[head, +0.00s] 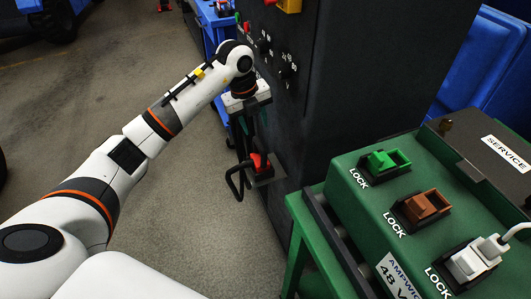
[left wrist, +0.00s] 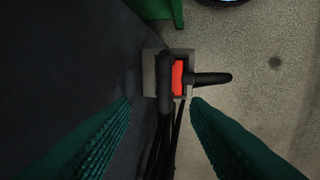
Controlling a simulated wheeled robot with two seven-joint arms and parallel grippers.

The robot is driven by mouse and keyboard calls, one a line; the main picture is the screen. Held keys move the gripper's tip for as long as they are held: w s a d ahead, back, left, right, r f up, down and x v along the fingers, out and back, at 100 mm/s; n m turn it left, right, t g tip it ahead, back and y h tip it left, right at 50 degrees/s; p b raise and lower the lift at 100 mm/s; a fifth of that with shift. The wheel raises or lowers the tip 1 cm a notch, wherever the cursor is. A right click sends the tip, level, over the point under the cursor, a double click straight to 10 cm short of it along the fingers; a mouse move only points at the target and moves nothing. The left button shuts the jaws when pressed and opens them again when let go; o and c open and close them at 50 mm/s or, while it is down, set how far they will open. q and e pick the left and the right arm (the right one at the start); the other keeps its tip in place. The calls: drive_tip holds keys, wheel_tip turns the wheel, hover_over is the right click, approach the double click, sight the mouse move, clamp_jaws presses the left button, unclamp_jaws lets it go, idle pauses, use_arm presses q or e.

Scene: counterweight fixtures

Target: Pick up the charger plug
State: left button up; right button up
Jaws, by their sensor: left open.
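A white plug with a white cable (head: 472,262) sits in the grey LOCK socket of the green charger box (head: 340,190), at the lower right of the head view. A red block with a black looped handle (head: 258,163) sits in a grey bracket on the side of the dark cabinet. My left gripper (head: 250,128) points down just above this red block, with its jaws open and empty. In the left wrist view, the red block (left wrist: 178,77) lies just beyond the open green fingers (left wrist: 162,102), apart from them. I cannot tell which of the two is the charger plug. My right gripper is not in view.
The dark cabinet (head: 360,80) stands close beside my left gripper. A green (head: 380,160) and a brown (head: 425,205) LOCK connector sit on the green box. Blue bins (head: 483,60) stand behind it. The concrete floor at left is open.

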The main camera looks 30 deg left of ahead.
sight(258, 141)
use_arm(q)
drive_tip(key=f, duration=0.4)
drive_tip(key=shift+d+f, duration=0.15)
drive_tip(key=shift+d, duration=0.2)
drive_tip(key=shift+w+f, duration=0.15)
drive_tip(key=shift+f, duration=0.4)
drive_tip(key=f, duration=0.2)
drive_tip(key=f+b, duration=0.1)
drive_tip(key=f, duration=0.1)
drive_tip(key=shift+w+d, duration=0.15)
drive_tip(key=shift+w, duration=0.1)
drive_tip(key=shift+w+f, duration=0.15)
drive_tip(key=shift+f, duration=0.35)
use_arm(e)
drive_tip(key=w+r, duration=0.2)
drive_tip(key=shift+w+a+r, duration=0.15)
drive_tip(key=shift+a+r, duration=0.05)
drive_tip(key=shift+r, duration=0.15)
use_arm(q)
drive_tip(key=shift+c, duration=0.3)
drive_tip(key=shift+r, duration=0.1)
clamp_jaws()
